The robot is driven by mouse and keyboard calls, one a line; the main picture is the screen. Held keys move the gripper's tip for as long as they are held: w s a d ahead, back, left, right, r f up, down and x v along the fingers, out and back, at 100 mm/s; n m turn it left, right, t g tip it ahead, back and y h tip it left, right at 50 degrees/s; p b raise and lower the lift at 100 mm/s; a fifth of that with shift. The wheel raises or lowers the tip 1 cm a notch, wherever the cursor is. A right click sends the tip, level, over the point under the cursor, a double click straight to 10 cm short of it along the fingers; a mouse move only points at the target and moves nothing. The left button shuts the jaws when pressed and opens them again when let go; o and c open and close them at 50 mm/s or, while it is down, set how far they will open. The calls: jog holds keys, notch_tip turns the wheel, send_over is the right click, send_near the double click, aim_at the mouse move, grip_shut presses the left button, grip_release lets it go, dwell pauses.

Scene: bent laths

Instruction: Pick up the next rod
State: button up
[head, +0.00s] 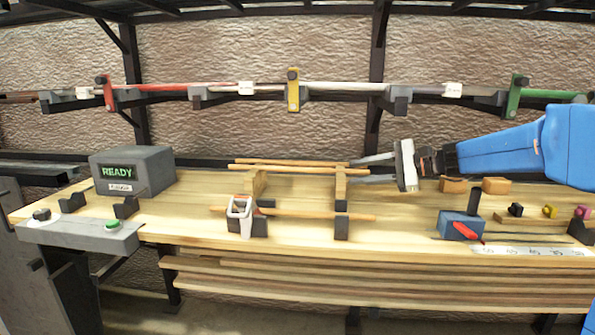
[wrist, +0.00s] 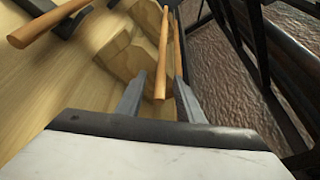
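Two thin wooden rods lie close together at the back of the bench, the farther rod (head: 290,162) and the nearer rod (head: 290,167), across two wooden supports (head: 341,186). A third rod (head: 310,214) lies in front, and it also shows at upper left in the wrist view (wrist: 52,22). My gripper (head: 350,170) reaches in from the right at the right ends of the back rods. In the wrist view its fingers (wrist: 160,76) are apart, with one rod's end (wrist: 161,60) between them and visible gaps. Another rod (wrist: 177,45) runs by the right finger.
A grey READY box (head: 133,170) and a panel with a green button (head: 112,224) stand at left. A blue block with a red lever (head: 461,226) and small coloured pieces (head: 549,211) are at right. A rail with coloured clamps (head: 293,90) spans behind, above the bench.

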jog(key=shift+w+a, duration=0.1)
jog(key=shift+a, duration=0.1)
grip_shut()
